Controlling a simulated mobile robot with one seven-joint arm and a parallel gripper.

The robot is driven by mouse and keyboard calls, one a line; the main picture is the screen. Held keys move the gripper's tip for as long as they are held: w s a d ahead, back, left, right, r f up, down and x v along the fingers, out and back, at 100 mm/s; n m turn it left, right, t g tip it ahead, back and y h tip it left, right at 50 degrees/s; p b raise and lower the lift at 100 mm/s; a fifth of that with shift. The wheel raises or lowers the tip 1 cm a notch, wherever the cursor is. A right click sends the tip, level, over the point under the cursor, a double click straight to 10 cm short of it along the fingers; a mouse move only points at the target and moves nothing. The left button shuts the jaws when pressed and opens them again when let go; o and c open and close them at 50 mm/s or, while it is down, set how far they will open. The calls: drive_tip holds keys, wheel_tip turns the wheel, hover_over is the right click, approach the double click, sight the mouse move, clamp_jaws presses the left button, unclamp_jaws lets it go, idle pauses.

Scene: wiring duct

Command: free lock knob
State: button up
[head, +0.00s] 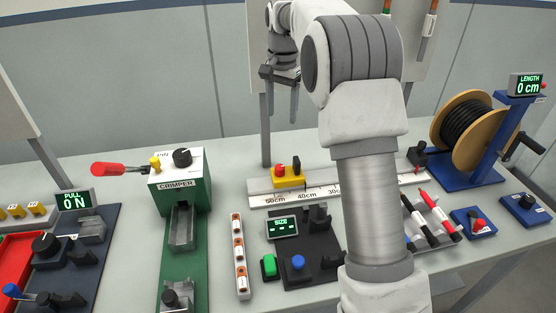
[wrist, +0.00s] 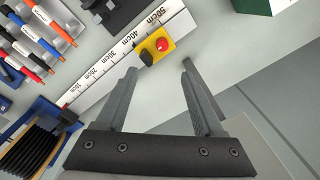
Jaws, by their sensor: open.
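A yellow slider block (head: 289,183) sits on the white length scale (head: 322,191), near the 40 cm and 50 cm marks. On it are a red knob (head: 281,170) and a black knob (head: 296,164); I cannot tell which is the lock knob. In the wrist view the yellow block (wrist: 168,53), red knob (wrist: 162,43) and black knob (wrist: 146,58) show just beyond my fingertips. My gripper (head: 281,116) is open and empty, fingers pointing down, above and apart from the block. Both fingers also show in the wrist view (wrist: 160,67).
A green crimper (head: 180,185) stands left of the scale. A cable reel (head: 468,128) is at the far right. A post (head: 266,120) rises behind the scale.

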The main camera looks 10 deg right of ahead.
sight(280, 166)
drive_tip(key=shift+m, duration=0.3)
drive_tip(key=f, duration=0.6)
drive_tip(key=w+f, duration=0.1)
drive_tip(key=f, duration=0.6)
drive_tip(key=f+b, duration=0.1)
drive_tip(key=f, duration=0.5)
drive_tip(key=shift+w+f, duration=0.3)
drive_tip(key=shift+w, duration=0.05)
clamp_jaws()
